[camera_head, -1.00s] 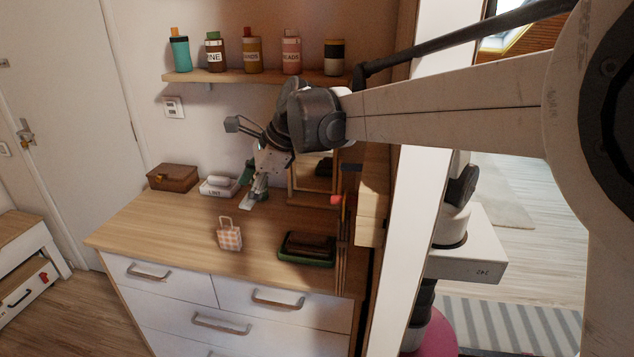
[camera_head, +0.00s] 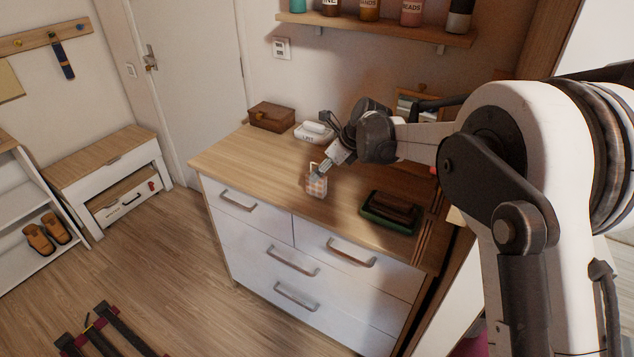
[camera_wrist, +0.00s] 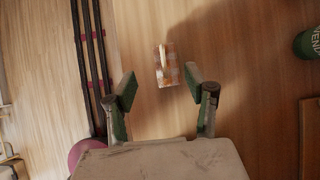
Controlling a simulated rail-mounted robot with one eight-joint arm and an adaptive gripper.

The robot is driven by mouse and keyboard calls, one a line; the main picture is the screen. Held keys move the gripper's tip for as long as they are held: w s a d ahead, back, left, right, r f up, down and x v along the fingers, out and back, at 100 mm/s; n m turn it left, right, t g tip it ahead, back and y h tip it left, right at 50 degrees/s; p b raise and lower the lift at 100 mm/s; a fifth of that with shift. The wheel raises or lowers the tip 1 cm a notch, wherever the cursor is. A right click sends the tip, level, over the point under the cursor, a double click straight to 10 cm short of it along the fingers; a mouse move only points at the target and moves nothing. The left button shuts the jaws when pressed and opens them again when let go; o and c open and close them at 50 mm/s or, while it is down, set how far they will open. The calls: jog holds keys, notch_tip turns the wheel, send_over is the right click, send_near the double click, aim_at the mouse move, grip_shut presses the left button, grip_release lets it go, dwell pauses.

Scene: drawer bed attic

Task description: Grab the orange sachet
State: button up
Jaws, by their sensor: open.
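The orange sachet is a small orange-and-white checked bag (camera_head: 316,186) with a loop handle, standing on the wooden dresser top (camera_head: 245,153) near its front edge. In the wrist view the sachet (camera_wrist: 166,70) is seen from above, just beyond the fingertips and roughly centred between them. My gripper (camera_wrist: 160,87) is open and empty, with green pads on its two fingers. In the head view my gripper (camera_head: 319,172) is right at the sachet's upper part and partly covers it. I cannot tell whether they touch.
A dark green tray (camera_head: 372,220) with a brown item is to the right. A brown box (camera_head: 270,117) and a white dish (camera_head: 304,136) stand behind. A shelf (camera_head: 375,28) with several jars hangs above. The dresser top left of the sachet is clear.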

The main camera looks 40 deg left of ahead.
jog(key=shift+x, duration=1.5)
jog(key=shift+w+p+x, duration=0.2)
jog(key=shift+x, duration=1.05)
jog(key=shift+w+p+x, duration=0.15)
jog(key=shift+w+x, duration=0.05)
jog(key=shift+x, duration=1.1)
jog(key=c, duration=1.2)
jog(key=shift+r, duration=0.1)
